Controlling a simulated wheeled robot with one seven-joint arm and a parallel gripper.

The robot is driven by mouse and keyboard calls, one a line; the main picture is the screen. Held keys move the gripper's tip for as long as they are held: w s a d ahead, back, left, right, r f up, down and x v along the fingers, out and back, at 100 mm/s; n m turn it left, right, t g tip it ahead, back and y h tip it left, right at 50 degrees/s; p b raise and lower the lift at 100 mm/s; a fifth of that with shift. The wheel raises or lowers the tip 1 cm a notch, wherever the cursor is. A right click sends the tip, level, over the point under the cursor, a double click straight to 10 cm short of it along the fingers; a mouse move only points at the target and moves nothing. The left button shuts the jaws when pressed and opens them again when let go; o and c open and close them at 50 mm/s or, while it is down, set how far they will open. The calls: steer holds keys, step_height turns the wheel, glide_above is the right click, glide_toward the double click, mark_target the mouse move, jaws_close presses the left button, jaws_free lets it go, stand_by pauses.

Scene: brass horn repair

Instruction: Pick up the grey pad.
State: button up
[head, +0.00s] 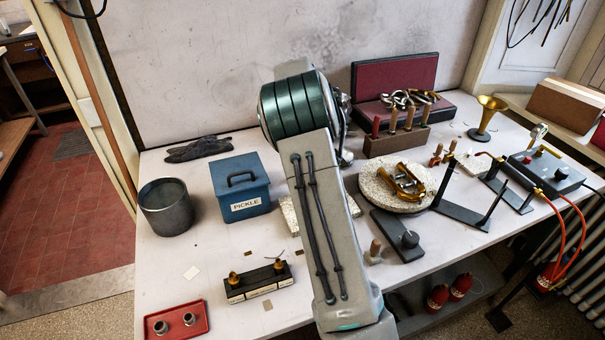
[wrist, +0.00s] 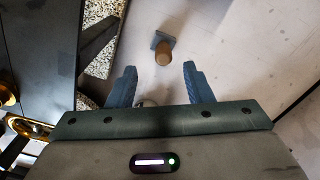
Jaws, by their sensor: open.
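The grey pad (wrist: 160,38) shows in the wrist view as a small grey square with a short wooden cylinder handle on it. What looks like the same piece (head: 374,252) stands on the bench in the head view, just right of my arm. My gripper (wrist: 158,77) is open and empty. The pad lies beyond the fingertips, roughly centred between them and apart from both. In the head view my gripper is hidden behind my arm.
A dark grey slab with a round knob (head: 401,236) lies close right of the pad. Behind it a speckled round plate (head: 375,197) holds a brass part. A blue PICKLE box (head: 235,198) stands left. A black block with brass pieces (head: 256,283) sits front left.

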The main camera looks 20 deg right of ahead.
steer(key=shift+w+a+f+p, duration=0.1)
steer(key=shift+f+p, duration=0.15)
steer(key=shift+f, duration=1.45)
steer(key=shift+w+a+f+p, duration=0.1)
steer(key=shift+f+p, duration=0.15)
steer(key=shift+f, duration=1.4)
steer(key=shift+d, duration=0.1)
jaws_close()
